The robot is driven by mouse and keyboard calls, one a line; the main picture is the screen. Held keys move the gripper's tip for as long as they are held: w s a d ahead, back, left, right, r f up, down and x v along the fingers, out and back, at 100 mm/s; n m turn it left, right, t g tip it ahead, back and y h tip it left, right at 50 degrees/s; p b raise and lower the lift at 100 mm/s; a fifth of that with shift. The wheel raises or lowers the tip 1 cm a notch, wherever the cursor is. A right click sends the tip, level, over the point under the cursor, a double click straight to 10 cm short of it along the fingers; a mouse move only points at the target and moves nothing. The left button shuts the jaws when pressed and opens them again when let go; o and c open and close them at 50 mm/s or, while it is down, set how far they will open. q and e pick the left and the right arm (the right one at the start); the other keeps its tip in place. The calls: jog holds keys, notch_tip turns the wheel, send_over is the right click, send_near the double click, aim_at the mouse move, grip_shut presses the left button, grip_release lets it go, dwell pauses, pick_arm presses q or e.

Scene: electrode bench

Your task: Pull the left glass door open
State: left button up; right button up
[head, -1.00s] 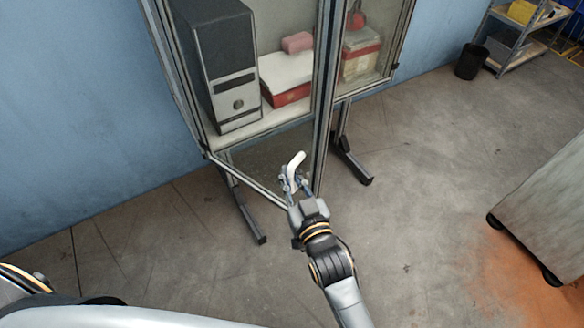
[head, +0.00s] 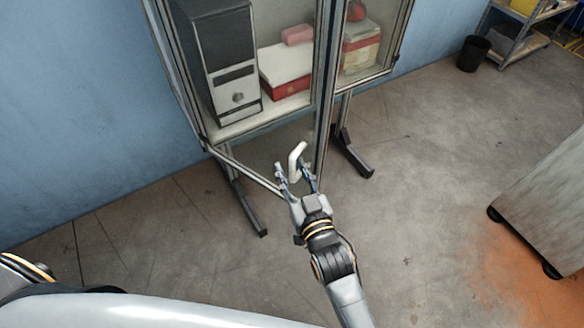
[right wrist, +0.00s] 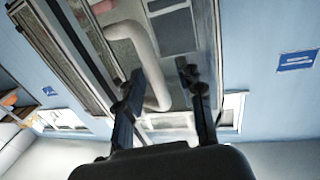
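The left glass door (head: 245,172) of the cabinet has a grey metal frame. Its bottom rail slants out from the cabinet toward me, so the door appears partly open. Its white bent handle (head: 297,157) is near the door's free edge. My right gripper (head: 294,177) is open at the handle, fingers spread. In the right wrist view the pale handle (right wrist: 146,50) passes between the two fingers of the gripper (right wrist: 162,92), with a gap on the right finger's side. I cannot tell whether the left finger touches it. My left gripper is not in view.
Inside the cabinet are a black computer case (head: 232,60), a red and white box (head: 288,75) and a pink block (head: 297,34). Cabinet feet (head: 352,158) stand on the floor. A grey cabinet (head: 550,200) stands at right, a black bin (head: 474,53) behind. The floor between is clear.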

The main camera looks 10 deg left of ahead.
jog(key=v, duration=1.1)
jog(key=shift+s+d, duration=0.25)
jog(key=shift+d, duration=0.05)
